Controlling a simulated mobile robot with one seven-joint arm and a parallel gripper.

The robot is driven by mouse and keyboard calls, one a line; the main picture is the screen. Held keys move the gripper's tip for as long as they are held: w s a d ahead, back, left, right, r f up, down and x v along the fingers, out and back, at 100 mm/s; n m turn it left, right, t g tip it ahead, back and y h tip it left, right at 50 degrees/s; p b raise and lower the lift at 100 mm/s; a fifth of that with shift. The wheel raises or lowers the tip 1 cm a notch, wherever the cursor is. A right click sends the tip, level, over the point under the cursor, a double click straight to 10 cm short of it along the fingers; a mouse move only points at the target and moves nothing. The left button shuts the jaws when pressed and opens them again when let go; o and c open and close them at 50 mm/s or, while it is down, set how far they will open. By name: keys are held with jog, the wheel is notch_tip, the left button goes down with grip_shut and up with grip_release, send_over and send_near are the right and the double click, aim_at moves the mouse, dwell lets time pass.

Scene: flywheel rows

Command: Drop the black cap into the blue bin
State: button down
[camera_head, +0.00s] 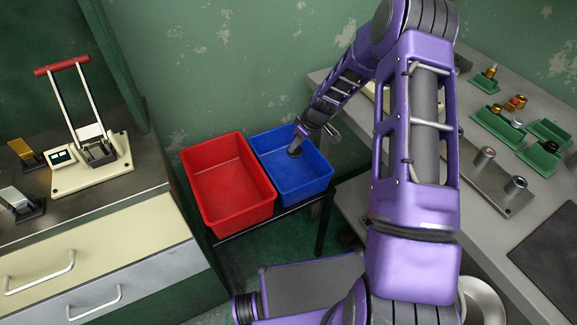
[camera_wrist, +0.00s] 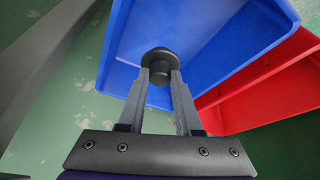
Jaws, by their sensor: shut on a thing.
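The blue bin (camera_head: 307,181) stands on a dark stand beside the red bin in the head view, and its inside is empty where I can see it. My gripper (camera_head: 297,146) is over the back part of the blue bin. In the wrist view my gripper (camera_wrist: 161,78) is shut on the round black cap (camera_wrist: 160,58), held between the two fingertips. The blue bin (camera_wrist: 210,40) lies behind the cap in that view. In the head view the cap (camera_head: 294,153) is a small dark shape at the gripper's tip.
The red bin (camera_head: 228,178) adjoins the blue bin on the left; it also shows in the wrist view (camera_wrist: 265,90). A workbench (camera_head: 475,115) with green holders (camera_head: 500,125) is at the right. A cabinet (camera_head: 100,240) with a red-handled press (camera_head: 85,140) is at the left.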

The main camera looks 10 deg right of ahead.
jog(key=c, duration=0.5)
grip_release()
jog(key=shift+r, duration=0.1)
jog(key=p+v, duration=0.2)
jog(key=v, duration=1.5)
jog(key=shift+s, duration=0.2)
jog(key=shift+r, duration=0.1)
